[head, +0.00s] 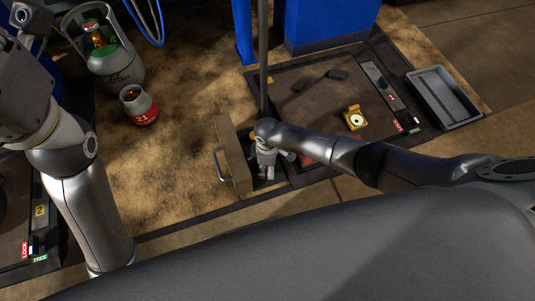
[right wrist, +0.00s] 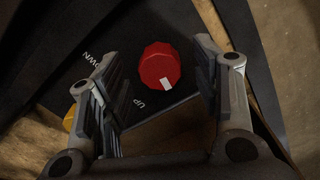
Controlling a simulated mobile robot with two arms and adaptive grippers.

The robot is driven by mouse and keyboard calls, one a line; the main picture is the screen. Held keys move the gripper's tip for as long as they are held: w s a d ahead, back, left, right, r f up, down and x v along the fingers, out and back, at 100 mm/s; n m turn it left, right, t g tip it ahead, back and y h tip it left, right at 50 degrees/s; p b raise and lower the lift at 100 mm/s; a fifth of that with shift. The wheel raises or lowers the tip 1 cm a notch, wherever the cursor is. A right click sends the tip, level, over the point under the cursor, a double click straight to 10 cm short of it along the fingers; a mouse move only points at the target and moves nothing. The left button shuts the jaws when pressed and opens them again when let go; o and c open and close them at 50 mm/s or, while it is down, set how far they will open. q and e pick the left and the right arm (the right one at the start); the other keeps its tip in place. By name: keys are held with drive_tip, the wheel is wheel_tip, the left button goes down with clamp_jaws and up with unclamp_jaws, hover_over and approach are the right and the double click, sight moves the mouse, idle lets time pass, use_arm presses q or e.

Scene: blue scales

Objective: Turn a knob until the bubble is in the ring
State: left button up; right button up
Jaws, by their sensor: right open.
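A red knob (right wrist: 160,66) with a white mark sits on a dark plate lettered UP and DOWN in the right wrist view. My right gripper (right wrist: 155,58) is open, with one finger on each side of the knob in the picture; contact cannot be told. In the head view my right gripper (head: 266,171) points down near the platform's front left corner. A yellow piece with a round white face (head: 355,119), perhaps the level, sits on the platform; its bubble is too small to read. My left gripper is out of view.
The dark platform (head: 320,90) has a lettered strip along its right side. An open brown drawer (head: 232,150) stands just left of my right gripper. A grey tray (head: 443,97) lies right.

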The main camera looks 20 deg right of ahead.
wheel_tip(320, 180, up, 10)
drive_tip(key=shift+r, duration=0.2)
drive_tip(key=shift+s, duration=0.1)
idle(0.7)
